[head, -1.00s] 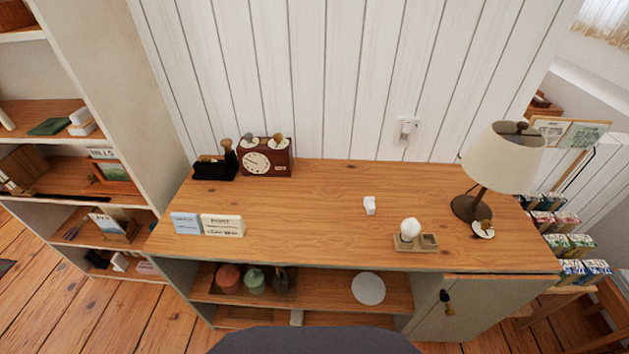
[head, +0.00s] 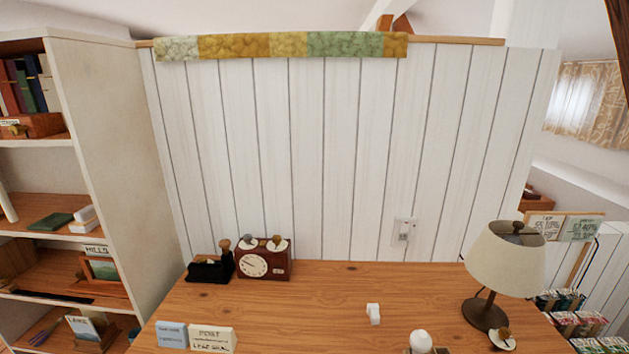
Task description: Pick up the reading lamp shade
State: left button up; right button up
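The reading lamp shade (head: 507,258) is a cream, tapered shade with a dark knob on top. It sits on the lamp's dark, slightly leaning stem above a round dark base (head: 485,314), at the right end of the wooden desktop. Neither of my grippers shows in the head view.
The desktop (head: 320,300) is mostly bare in the middle. A red-brown clock (head: 264,260), a black stamp-like item (head: 210,268) and small cards (head: 212,339) stand at left. A small white block (head: 373,313) and a white ball (head: 421,341) lie left of the lamp. Shelves (head: 110,150) rise at left.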

aim_at(503, 266)
jog(key=z, duration=1.35)
